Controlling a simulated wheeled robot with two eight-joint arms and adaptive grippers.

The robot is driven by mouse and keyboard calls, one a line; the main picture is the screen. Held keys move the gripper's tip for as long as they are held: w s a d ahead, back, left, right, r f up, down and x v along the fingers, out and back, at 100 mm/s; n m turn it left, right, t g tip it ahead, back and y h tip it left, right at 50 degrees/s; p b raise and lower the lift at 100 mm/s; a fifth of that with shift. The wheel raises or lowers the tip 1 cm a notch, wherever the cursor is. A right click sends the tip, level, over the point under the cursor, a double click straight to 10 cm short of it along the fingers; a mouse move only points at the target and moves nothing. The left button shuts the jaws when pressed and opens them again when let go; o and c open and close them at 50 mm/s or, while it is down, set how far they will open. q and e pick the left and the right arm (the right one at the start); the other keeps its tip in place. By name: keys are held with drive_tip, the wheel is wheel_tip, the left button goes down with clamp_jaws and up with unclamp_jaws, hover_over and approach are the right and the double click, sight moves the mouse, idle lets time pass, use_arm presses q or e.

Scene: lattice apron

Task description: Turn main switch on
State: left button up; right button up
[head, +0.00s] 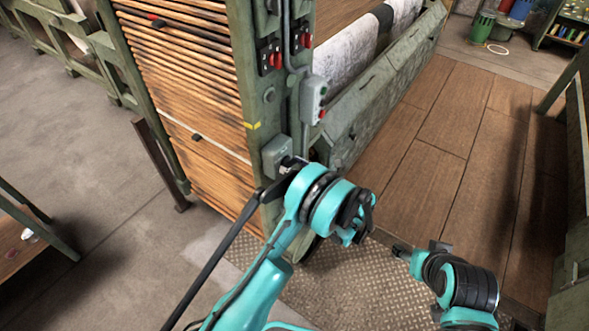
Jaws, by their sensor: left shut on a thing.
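A small grey box (276,157) is fixed low on the green post of the machine. I take it for the main switch; its handle is mostly hidden and I cannot read its position. My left gripper (290,165) is at the right side of this box, shut on what looks like its handle. My teal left wrist covers part of the grip. My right gripper (401,251) is low at the right, above the floor plate and away from the post. Its fingers are too small to tell.
Two red-handled switches (271,58) and a grey push-button box (314,98) with green and red buttons sit higher on the post. A long black bar (215,258) slants down left of my arm. Wooden flooring (470,130) at the right is clear.

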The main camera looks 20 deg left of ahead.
use_arm(q)
drive_tip(key=m+b, duration=0.2)
drive_tip(key=m, duration=0.8)
drive_tip(key=shift+m+b, duration=0.3)
drive_tip(key=shift+m, duration=1.9)
drive_tip(key=o, duration=1.2)
drive_tip(key=shift+c, duration=0.2)
drive_tip(key=shift+d, duration=0.1)
